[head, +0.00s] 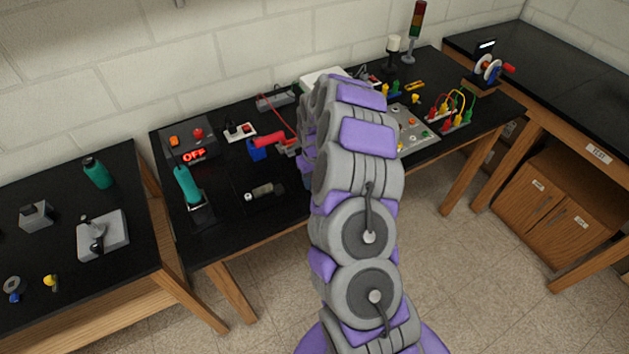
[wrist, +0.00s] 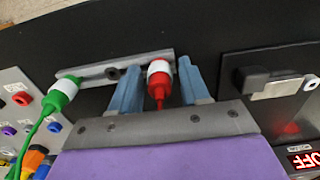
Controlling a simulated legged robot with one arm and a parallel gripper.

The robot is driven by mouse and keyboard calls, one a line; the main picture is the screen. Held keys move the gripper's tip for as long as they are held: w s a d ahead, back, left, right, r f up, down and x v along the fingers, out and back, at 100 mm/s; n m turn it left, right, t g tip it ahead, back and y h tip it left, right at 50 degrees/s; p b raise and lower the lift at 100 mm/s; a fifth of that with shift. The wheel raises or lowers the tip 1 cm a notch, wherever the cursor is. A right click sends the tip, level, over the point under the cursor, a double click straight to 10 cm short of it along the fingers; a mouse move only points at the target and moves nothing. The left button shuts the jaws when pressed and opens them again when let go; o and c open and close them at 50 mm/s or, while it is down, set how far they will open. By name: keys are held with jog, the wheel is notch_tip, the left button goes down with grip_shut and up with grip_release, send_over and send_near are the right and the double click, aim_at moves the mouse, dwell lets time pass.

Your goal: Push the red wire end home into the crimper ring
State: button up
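In the wrist view the red wire end (wrist: 159,82), with a white band, sits between the two blue fingers of my gripper (wrist: 160,85). Narrow dark gaps show on both sides of it, so the fingers look open around it and not closed on it. Its tip is at a grey bar (wrist: 100,72); whether it is seated there cannot be told. A green wire end (wrist: 62,92) with a white band is at the bar's left end. I cannot make out the crimper ring for sure. In the head view my arm hides my gripper.
A panel with a lever (wrist: 268,88) is at the right in the wrist view, and a panel of coloured sockets (wrist: 22,98) at the left.

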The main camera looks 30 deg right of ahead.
grip_shut()
dwell(0.3)
jog(key=shift+r, duration=0.15)
jog(key=shift+r+p, duration=0.75)
jog(key=shift+r, duration=2.1)
